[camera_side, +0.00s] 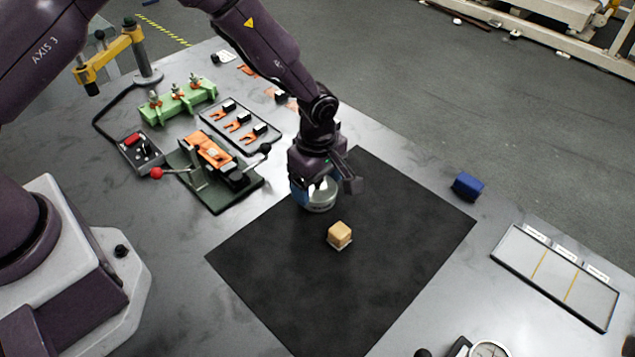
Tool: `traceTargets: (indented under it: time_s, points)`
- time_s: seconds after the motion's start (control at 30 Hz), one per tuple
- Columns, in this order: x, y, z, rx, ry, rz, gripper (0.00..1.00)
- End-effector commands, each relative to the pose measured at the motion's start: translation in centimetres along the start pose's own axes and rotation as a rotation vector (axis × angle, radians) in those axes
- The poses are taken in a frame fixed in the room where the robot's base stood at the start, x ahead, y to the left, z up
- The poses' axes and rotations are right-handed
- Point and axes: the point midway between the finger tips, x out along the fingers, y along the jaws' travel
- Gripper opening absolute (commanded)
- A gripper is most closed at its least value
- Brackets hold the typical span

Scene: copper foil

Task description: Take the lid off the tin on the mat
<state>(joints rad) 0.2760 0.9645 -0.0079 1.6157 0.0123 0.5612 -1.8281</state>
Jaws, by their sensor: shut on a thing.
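The tin (320,206) is at the upper left part of the black mat (390,240). Its silvery side shows below my gripper, with a bit of blue at its left. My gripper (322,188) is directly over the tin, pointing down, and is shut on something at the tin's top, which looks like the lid. The fingers and my wrist hide most of the lid, so I cannot tell whether it is apart from the tin.
A blue block (467,186) lies beyond the mat's right corner. A divided tray (555,275) is at the right. A green clamp fixture (210,170) stands at the left. The mat's lower part is clear.

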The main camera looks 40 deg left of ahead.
Motion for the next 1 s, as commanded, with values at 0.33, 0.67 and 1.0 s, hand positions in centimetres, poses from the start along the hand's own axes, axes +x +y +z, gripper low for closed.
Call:
traceTargets:
  time_s: [0.33,0.67,1.0]
  points:
    - [-2.8,0.1,0.1,0.001,-0.001,0.004,0.55]
    - [-9.7,-5.6,-1.4,0.000,-0.001,0.003,0.55]
    - [-12.4,-12.2,-3.0,0.001,-0.001,0.001,0.55]
